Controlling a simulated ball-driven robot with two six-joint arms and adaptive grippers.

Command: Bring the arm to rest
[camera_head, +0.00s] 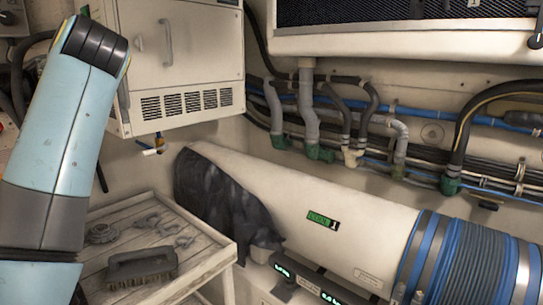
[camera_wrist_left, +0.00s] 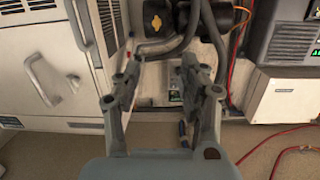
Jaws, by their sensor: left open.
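My left arm rises along the left side of the head view, a pale blue link with a dark joint at its top. Its gripper cannot be made out there. In the left wrist view my left gripper (camera_wrist_left: 160,78) is open, its two grey fingers apart with nothing between them. Beyond the fingers are grey pipes (camera_wrist_left: 170,45) and the wall; I see no clear contact. My right gripper is in neither view.
A wooden tray table (camera_head: 205,268) holds a brush (camera_head: 141,268) and several small metal fittings. A cream cabinet (camera_head: 190,60) hangs above it. A large cylinder (camera_head: 290,190) with a dark cloth (camera_head: 215,195) lies to the right. A red cable (camera_wrist_left: 285,145) lies on the floor.

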